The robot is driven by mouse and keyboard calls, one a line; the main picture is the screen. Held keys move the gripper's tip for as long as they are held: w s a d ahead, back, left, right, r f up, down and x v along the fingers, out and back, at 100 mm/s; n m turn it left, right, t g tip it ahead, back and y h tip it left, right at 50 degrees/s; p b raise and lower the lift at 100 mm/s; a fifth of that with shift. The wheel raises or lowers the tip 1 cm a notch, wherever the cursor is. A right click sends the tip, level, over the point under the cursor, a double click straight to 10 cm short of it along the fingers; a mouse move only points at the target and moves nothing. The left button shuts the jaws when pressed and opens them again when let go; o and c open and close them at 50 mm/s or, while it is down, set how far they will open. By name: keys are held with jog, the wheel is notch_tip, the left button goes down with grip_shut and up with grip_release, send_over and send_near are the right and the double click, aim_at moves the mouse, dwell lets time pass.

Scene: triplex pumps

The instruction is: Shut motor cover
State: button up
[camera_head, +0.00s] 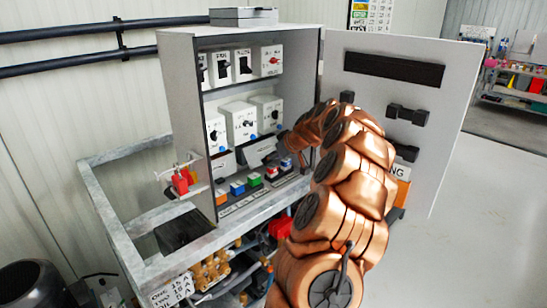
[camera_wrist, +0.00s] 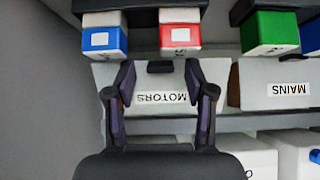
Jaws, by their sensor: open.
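The motor cover (camera_wrist: 150,86) is a light grey flap labelled MOTORS, upside down in the wrist view, with a small dark tab at its upper edge. In the head view the cover (camera_head: 262,151) looks tilted outward above the coloured buttons, partly behind my arm. My gripper (camera_wrist: 160,74) is open and empty, its two dark fingers spread over the cover's face on either side of the tab. I cannot tell if they touch it. In the head view my arm hides most of the gripper.
Red (camera_wrist: 180,34), green (camera_wrist: 270,34) and blue button blocks lie close to the fingers. The MAINS cover (camera_wrist: 288,88) sits beside the motor cover. The cabinet's side wall (camera_head: 187,110) and its open door (camera_head: 395,110) flank my arm. White switch boxes (camera_head: 238,120) fill the cabinet's back.

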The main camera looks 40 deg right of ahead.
grip_shut()
dwell(0.3)
jog(key=shift+w+f+b, duration=0.1)
jog(key=shift+f+b, duration=0.1)
jog(key=shift+b, duration=0.75)
jog(key=t+b, duration=0.1)
jog(key=b, duration=0.1)
jog(key=shift+w+b, duration=0.15)
jog(key=shift+b, duration=0.25)
jog(key=shift+t+b, duration=0.3)
jog(key=shift+b, duration=0.2)
jog(key=t+b, duration=0.1)
jog(key=b, duration=0.4)
jog(key=shift+w+t, duration=0.1)
jog(key=shift+t, duration=0.2)
jog(key=shift+c, duration=1.3)
grip_release()
jog(key=shift+o, duration=1.3)
jog(key=shift+f, duration=0.15)
